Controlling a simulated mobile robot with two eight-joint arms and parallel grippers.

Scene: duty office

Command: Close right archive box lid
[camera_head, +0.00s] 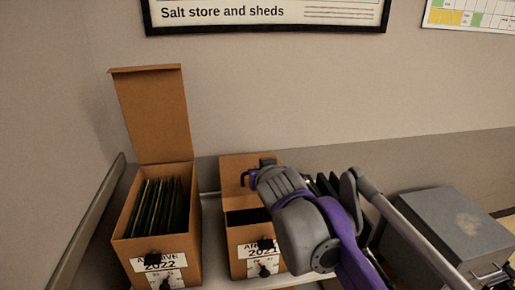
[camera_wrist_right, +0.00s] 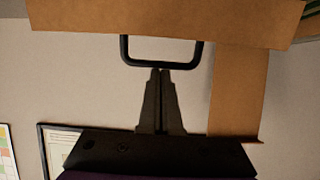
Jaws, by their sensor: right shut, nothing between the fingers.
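The box labelled 2021 (camera_head: 236,262) stands right of the 2022 box, its front partly dark inside. Its brown lid (camera_head: 238,166) stands raised at the back; the wrist view shows a brown panel (camera_wrist_right: 90,22), apparently this lid, with a black loop handle (camera_wrist_right: 197,54) on its edge. My right gripper (camera_head: 250,178) is in front of the lid. In the wrist view its fingers (camera_wrist_right: 160,72) are shut and empty, tips at the loop's outer bar; I cannot tell whether they touch. My right arm hides the area right of this box. My left gripper is not in view.
The 2022 box (camera_head: 188,250) holds dark files and has its lid (camera_head: 153,115) upright; that lid also shows in the wrist view (camera_wrist_right: 238,90). A grey case (camera_head: 440,230) stands at right. A framed poster (camera_head: 330,14) hangs on the wall behind.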

